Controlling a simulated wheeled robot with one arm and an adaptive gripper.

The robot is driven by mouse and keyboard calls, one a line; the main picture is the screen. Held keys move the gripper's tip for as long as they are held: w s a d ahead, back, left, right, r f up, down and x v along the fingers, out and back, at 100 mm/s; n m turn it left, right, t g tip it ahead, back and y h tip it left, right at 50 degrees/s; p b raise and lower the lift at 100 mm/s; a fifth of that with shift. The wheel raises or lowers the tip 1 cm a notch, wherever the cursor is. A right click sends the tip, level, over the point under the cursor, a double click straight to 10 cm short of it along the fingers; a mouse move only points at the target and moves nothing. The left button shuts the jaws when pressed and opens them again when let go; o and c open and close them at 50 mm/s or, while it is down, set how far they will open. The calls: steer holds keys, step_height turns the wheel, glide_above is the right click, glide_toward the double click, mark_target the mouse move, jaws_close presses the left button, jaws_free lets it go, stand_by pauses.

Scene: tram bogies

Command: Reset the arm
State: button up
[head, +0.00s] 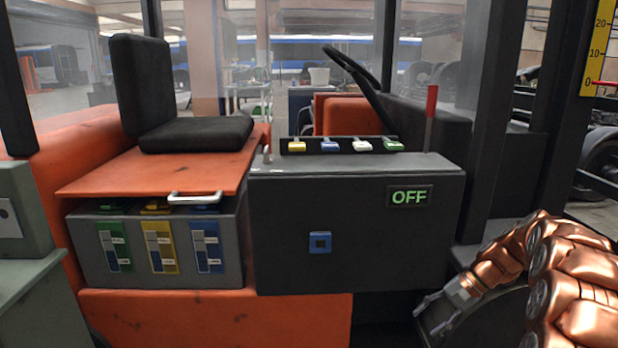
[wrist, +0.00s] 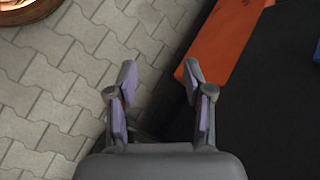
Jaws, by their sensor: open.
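My gripper (head: 432,315) is at the lower right in the head view, at the end of my copper-coloured arm. It is low, to the right of the dark control box (head: 285,255). In the wrist view my gripper (wrist: 160,80) points down with its two fingers spread apart and nothing between them. Beneath it are grey paving (wrist: 50,100) and a dark surface at the right.
A grey case (head: 90,272) holds green, yellow and blue units. Dark posts stand at the right.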

steer(key=s+a+r+n+g+h+p, duration=0.1)
steer(key=s+a+r+n+p, duration=0.1)
steer(key=s+a+r+p, duration=0.35)
steer(key=s+a+r+n+h+p, duration=0.1)
steer(key=s+a+r+h+p, duration=0.15)
steer(key=s+r, duration=0.6)
steer(key=s+a+r+n+g+h+p, duration=0.15)
steer(key=s+a+r+p, duration=0.3)
steer(key=r, duration=0.45)
steer(key=s+r+n+h+p, duration=0.1)
steer(key=s+r+p, duration=0.2)
steer(key=s, duration=0.4)
steer(key=s+d+r+n+h+p, duration=0.1)
steer(key=s+r+p, duration=0.3)
steer(key=s+p, duration=0.1)
steer(key=s+r+n+h+p, duration=0.1)
steer(key=s+r+n+p, duration=0.1)
steer(key=s+p, duration=0.3)
steer(key=shift+s+d+r+t, duration=0.15)
steer(key=shift+s+r+t, duration=0.45)
steer(key=shift+s, duration=1.25)
steer(key=shift+r, duration=0.15)
